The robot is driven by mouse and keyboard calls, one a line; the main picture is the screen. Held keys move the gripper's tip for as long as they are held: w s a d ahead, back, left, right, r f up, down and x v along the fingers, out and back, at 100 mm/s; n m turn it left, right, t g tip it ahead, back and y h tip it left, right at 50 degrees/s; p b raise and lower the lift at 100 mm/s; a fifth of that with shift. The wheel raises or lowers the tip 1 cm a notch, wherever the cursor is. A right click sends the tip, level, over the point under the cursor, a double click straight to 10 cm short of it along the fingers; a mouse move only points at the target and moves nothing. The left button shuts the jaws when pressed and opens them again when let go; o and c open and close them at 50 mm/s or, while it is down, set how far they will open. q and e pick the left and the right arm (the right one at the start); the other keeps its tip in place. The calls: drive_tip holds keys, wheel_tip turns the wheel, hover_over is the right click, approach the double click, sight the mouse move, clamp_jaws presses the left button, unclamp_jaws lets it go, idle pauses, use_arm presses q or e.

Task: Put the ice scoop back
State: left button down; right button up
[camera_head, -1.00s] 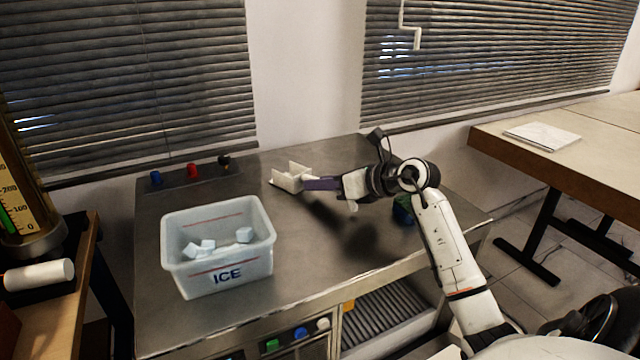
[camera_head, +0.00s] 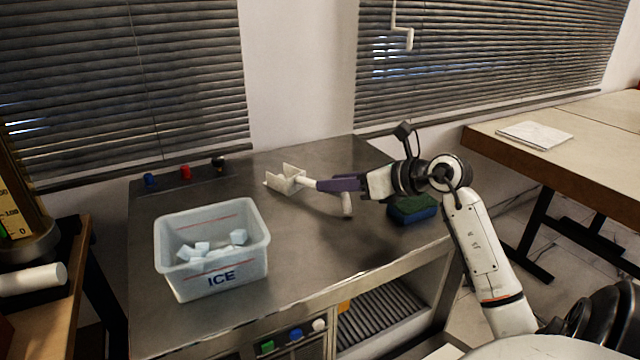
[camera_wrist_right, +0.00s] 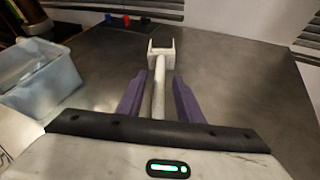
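The pale ice scoop (camera_head: 287,180) lies on the metal counter behind and right of the ice bin, its square head toward the back left. Its handle points toward my right gripper (camera_head: 318,184). In the right wrist view the scoop's handle (camera_wrist_right: 158,92) runs between the two purple fingers of the right gripper (camera_wrist_right: 157,88), with gaps on both sides. The gripper is open and not clamped on it. The translucent bin marked ICE (camera_head: 216,279) holds several ice cubes (camera_head: 196,250). My left gripper is not in view.
A green and blue sponge (camera_head: 412,209) lies right of the gripper. A pale stub (camera_head: 347,205) shows below the gripper; I cannot tell what it is. Blue, red and black knobs (camera_head: 185,173) line the counter's back left.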

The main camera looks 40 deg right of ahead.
drive_tip(key=v, duration=0.5)
drive_tip(key=shift+s, duration=0.15)
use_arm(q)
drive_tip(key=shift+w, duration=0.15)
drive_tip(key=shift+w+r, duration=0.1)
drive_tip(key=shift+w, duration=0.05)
